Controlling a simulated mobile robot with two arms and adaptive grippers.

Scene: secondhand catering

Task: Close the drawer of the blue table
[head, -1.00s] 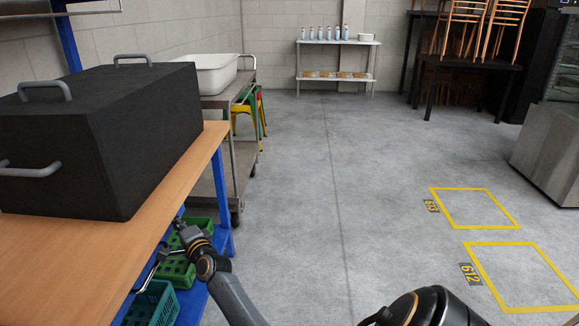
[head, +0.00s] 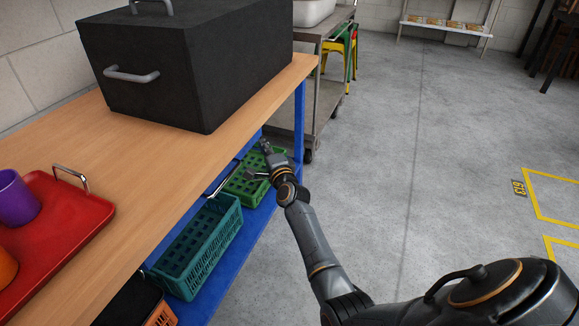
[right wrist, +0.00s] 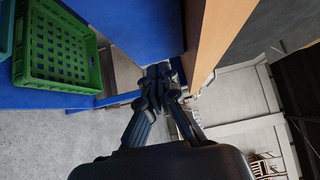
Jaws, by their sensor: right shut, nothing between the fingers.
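The blue table has a wooden top (head: 225,105) and runs along the left of the head view. Under its front edge a slim metal handle (head: 222,182) shows against a strip of blue, apparently the drawer front. The top hides most of the drawer, so I cannot tell how far it stands out. My right gripper (head: 264,146) is shut and empty, close to the table's front edge beyond the handle. In the right wrist view its fingers (right wrist: 160,72) point at a blue panel (right wrist: 135,22) beside the wooden top; contact is unclear. My left gripper is not in view.
A large black box (head: 190,70) and a red tray (head: 65,235) with cups stand on the top. Green crates (head: 200,235) sit on the lower blue shelf (head: 245,222). A metal trolley (head: 318,95) stands past the table. The floor (head: 400,150) at right is open.

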